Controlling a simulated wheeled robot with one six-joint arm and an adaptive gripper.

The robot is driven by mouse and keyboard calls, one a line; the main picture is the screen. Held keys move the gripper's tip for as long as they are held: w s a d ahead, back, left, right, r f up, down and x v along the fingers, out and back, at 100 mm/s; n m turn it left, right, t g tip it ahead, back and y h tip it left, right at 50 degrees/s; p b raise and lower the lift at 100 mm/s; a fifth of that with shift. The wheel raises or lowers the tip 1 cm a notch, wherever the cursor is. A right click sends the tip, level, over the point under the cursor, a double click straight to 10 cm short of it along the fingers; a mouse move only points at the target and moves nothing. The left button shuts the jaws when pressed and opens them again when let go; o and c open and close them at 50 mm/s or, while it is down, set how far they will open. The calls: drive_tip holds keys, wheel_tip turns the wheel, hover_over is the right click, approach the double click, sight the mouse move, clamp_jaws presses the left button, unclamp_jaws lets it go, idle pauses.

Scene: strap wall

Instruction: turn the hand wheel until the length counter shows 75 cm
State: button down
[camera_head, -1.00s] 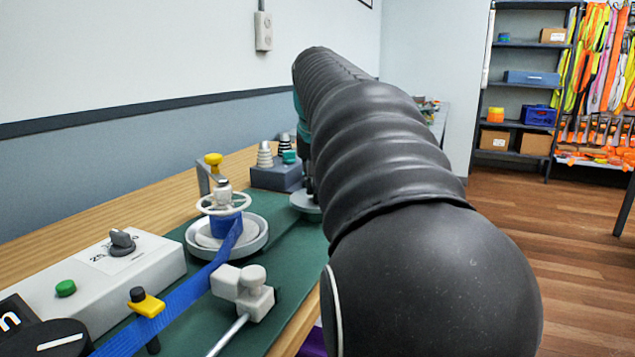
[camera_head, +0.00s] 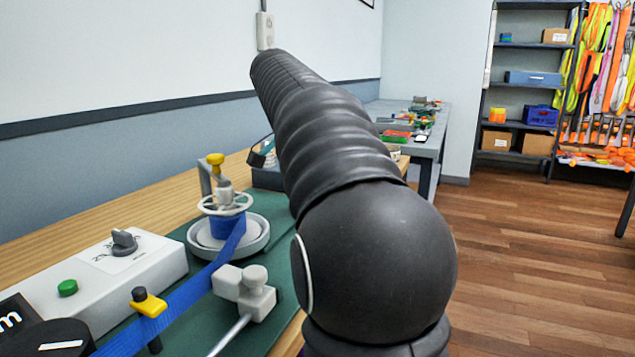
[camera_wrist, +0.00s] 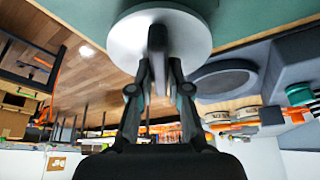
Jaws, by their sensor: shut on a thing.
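In the wrist view a pale round disc (camera_wrist: 122,38) lies on the green bench top, with a dark bar (camera_wrist: 157,62) standing from its middle; it seems to be the hand wheel. My gripper (camera_wrist: 160,78) is shut on this bar. In the head view my arm hides the gripper and disc. A white spoked ring (camera_head: 243,203) sits above a blue strap spool (camera_head: 228,226) in a grey dish. A dark display (camera_head: 10,320), seemingly the length counter, is cut off at the left edge; only an "m" shows, and no digits are readable.
A blue strap (camera_head: 180,300) runs from the spool past a yellow guide (camera_head: 149,305). A pale box (camera_head: 140,285) with a green button (camera_head: 67,288) and grey knob (camera_head: 124,242) stands left. A grey clamp (camera_head: 246,292) stands in front. Open floor lies right.

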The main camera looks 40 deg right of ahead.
drive_tip(key=m+g, duration=0.1)
drive_tip(key=m, duration=0.3)
drive_tip(key=shift+w+m+g, duration=0.15)
drive_tip(key=shift+m+g, duration=0.15)
drive_tip(key=shift+g, duration=0.1)
drive_tip(key=shift+m+g+y, duration=0.5)
drive_tip(key=shift+m+y, duration=0.1)
drive_tip(key=shift+m, duration=1)
drive_tip(key=c, duration=1.1)
unclamp_jaws()
